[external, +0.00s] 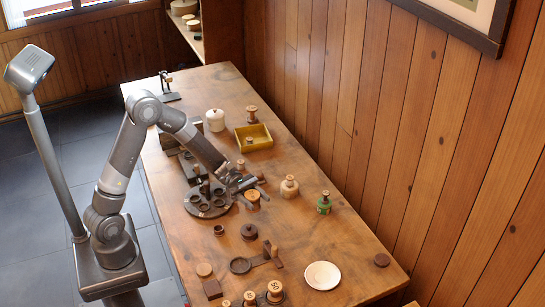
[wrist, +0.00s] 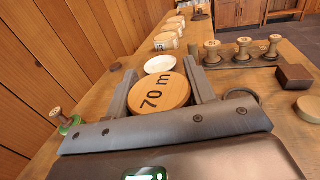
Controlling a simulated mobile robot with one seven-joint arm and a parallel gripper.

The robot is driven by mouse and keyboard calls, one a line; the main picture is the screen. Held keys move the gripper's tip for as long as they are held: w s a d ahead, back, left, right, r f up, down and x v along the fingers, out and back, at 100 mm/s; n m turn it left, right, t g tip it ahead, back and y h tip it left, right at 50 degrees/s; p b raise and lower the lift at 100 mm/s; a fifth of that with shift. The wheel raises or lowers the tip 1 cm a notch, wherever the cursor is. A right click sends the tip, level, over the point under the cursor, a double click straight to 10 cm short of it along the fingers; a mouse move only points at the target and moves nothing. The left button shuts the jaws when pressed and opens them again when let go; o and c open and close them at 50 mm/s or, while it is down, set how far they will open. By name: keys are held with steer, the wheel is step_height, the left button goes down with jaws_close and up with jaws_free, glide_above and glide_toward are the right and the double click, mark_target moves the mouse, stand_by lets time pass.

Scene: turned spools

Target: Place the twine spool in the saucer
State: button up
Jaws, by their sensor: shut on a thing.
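A spool (wrist: 160,94) with a round, light wooden top marked "70 m" sits between the two fingers of my gripper (wrist: 160,80) in the wrist view. My gripper (external: 247,185) is shut on it. In the external view the spool (external: 253,195) shows at the fingertips, just right of a dark round holder; I cannot tell whether it touches the table. Its lower part is hidden. The white saucer (external: 322,275) lies empty near the table's front end, apart from the spool. It also shows beyond the spool in the wrist view (wrist: 160,64).
A dark round holder with cups (external: 196,207) lies left of my gripper. A green spool (external: 324,204) and a pale wide spool (external: 289,188) stand to the right. Dark blocks and a ring (external: 240,265) lie left of the saucer. A yellow tray (external: 268,145) is farther back.

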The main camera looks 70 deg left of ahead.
steer(key=w+d+r+n+t, duration=0.1)
steer(key=d+r, duration=0.1)
steer(key=d, duration=1.4)
steer(key=w+d+r+t, duration=0.1)
steer(key=d, duration=1.6)
glide_above(323, 274)
step_height(323, 274, down, 6)
steer(key=f, duration=0.1)
steer(key=shift+a+f, duration=0.1)
steer(key=shift+f, duration=1.7)
steer(key=shift+f, duration=0.55)
steer(key=o, duration=1)
